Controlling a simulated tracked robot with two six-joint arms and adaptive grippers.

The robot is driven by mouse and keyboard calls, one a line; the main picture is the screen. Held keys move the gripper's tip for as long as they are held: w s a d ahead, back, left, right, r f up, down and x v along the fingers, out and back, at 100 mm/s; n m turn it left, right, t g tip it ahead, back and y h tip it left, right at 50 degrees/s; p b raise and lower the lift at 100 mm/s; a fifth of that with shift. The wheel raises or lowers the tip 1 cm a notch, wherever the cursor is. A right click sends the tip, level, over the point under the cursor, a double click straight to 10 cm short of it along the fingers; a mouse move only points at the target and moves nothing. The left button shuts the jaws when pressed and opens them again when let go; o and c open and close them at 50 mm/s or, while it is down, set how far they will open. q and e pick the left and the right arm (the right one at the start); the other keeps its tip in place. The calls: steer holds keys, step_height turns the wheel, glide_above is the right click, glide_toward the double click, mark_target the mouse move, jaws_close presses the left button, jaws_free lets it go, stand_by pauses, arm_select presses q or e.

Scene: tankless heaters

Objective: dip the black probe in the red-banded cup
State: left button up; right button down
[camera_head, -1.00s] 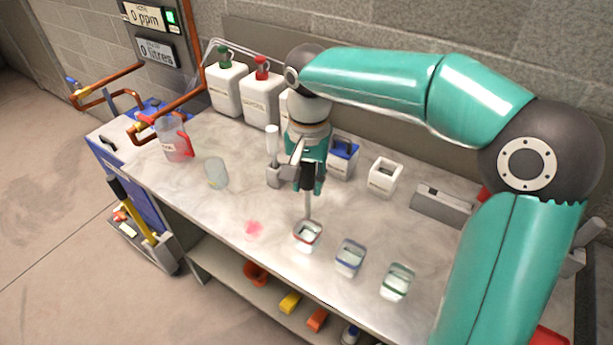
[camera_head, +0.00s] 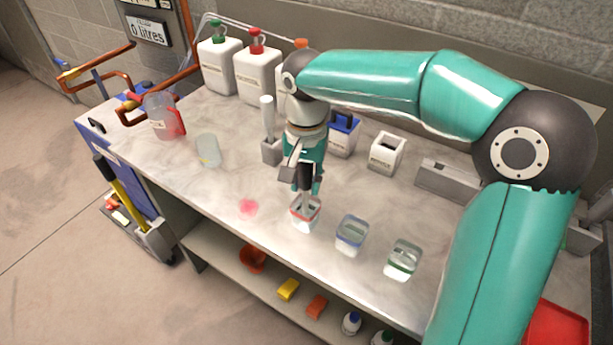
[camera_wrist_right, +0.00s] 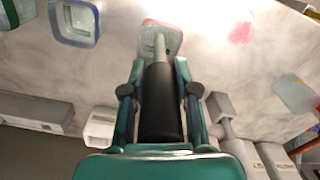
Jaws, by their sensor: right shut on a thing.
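My right gripper (camera_head: 303,181) is shut on the black handle of the probe (camera_head: 307,174) and holds it upright, tip down. The probe's thin grey shaft reaches down into the mouth of the red-banded cup (camera_head: 305,219). The cup stands on the worktop below the gripper, and its rim is clear of the fingers. In the right wrist view the black handle (camera_wrist_right: 161,105) lies between the fingers, and its shaft runs over the opening of the red-rimmed cup (camera_wrist_right: 150,42). The shaft's tip is hidden in the cup. My left gripper is out of view.
A blue-banded cup (camera_head: 351,238) and a green-banded cup (camera_head: 402,262) stand to the right along the worktop's front. A pink spill (camera_head: 247,208) lies left of the red-banded cup. A grey holder (camera_head: 271,151) and white jugs (camera_head: 258,75) stand behind.

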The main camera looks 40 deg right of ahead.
steer(key=shift+f+b, duration=0.6)
steer(key=shift+f, duration=0.2)
stand_by(0.8)
steer(key=shift+r, duration=0.15)
stand_by(1.4)
step_height(320, 180, up, 10)
steer(key=p, duration=0.9)
stand_by(1.0)
